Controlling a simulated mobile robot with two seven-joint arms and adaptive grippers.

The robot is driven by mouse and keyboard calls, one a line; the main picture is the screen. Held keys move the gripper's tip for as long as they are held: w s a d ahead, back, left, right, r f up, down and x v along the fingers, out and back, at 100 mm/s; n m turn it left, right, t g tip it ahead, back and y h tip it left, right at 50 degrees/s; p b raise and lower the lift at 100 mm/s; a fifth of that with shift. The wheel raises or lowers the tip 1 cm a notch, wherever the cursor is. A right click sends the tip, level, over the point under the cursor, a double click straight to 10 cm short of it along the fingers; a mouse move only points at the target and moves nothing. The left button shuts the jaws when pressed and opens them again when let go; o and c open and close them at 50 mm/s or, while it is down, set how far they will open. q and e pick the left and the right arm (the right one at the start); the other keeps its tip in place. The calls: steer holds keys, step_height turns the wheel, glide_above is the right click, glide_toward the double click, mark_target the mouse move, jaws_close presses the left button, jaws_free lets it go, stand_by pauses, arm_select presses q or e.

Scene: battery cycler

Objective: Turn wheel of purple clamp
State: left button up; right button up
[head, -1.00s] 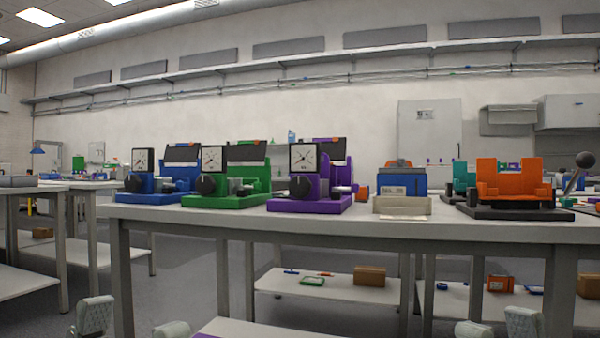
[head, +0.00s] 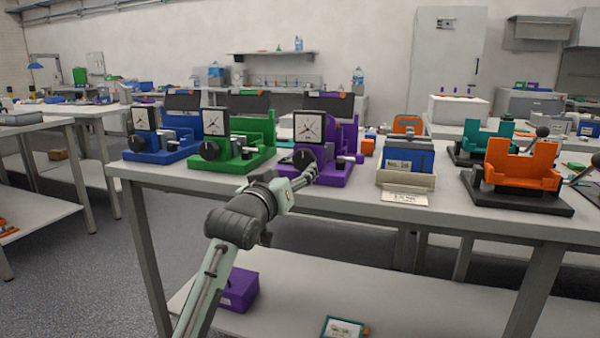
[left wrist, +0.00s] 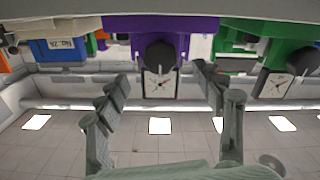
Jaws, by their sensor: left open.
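The purple clamp (head: 341,140) stands on the table, with a white dial (head: 309,127) on its front and a black wheel (head: 303,158) low beneath the dial. My left gripper (head: 306,177) is in front of the clamp, just below the wheel in the head view. The left wrist view is upside down and shows the purple clamp (left wrist: 190,24) with its black wheel (left wrist: 160,54). There my left gripper (left wrist: 160,76) is open and empty, one finger on each side of the wheel and apart from it. My right gripper is not in view.
A green clamp (head: 262,130) and a blue clamp (head: 165,153) stand left of the purple one. A blue box in a beige holder (head: 407,179) and an orange fixture (head: 524,163) stand to the right. A purple box (head: 240,288) lies on the lower shelf.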

mark_target(303, 162)
arm_select(q)
steer(key=x, duration=0.7)
steer(key=shift+w+f, duration=0.1)
steer(key=shift+w, duration=0.05)
steer(key=c, duration=1.2)
